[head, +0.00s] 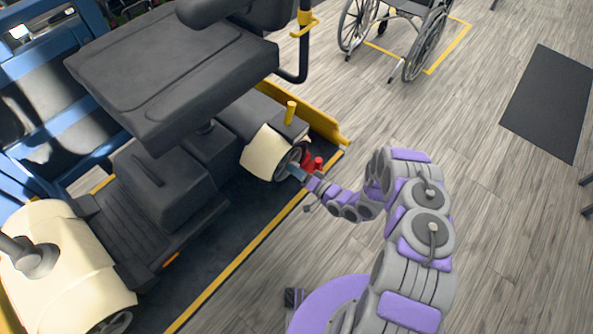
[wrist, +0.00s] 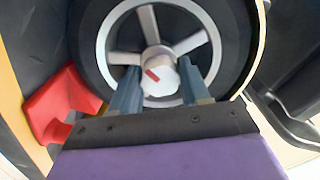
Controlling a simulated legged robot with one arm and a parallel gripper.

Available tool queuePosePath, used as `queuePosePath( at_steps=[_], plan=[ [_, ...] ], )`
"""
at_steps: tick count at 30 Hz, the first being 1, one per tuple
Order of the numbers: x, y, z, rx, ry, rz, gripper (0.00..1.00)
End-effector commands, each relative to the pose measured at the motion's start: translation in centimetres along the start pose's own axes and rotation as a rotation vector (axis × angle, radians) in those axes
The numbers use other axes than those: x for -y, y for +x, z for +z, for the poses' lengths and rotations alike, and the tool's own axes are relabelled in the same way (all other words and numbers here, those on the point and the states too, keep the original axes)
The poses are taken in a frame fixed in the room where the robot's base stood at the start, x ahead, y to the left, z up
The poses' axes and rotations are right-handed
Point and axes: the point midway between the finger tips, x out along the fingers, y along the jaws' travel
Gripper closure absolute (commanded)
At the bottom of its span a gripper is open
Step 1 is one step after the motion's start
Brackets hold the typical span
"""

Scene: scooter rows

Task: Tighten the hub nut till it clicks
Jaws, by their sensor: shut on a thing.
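The hub nut (wrist: 160,74) is a pale round knob with a red mark, at the middle of a spoked wheel (wrist: 196,42) in the wrist view. My gripper (wrist: 160,82) has its two blue-grey fingers on either side of the nut, shut on it. In the head view my gripper (head: 296,171) reaches the rear wheel of the cream and black scooter (head: 262,153) from the right. There the fingers and wheel hide the nut. The red mark on the nut points to the upper left in the wrist view.
A red wheel chock (wrist: 60,103) sits beside the wheel; it also shows in the head view (head: 312,163). The scooter stands on a dark mat edged in yellow (head: 262,238). A wheelchair (head: 405,35) stands at the back.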

Motion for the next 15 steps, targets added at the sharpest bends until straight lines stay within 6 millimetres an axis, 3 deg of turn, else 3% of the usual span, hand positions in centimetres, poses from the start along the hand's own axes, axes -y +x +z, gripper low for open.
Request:
queuePosePath(
  at_steps=[11, 12, 15],
  plan=[
    [-0.29, -0.1, -0.17, -0.004, 0.004, 0.008, 0.85],
    [-0.29, -0.1, -0.18, -0.005, 0.004, 0.008, 0.53],
    [-0.25, -0.09, -0.17, -0.004, 0.003, 0.007, 0.44]
  ],
)
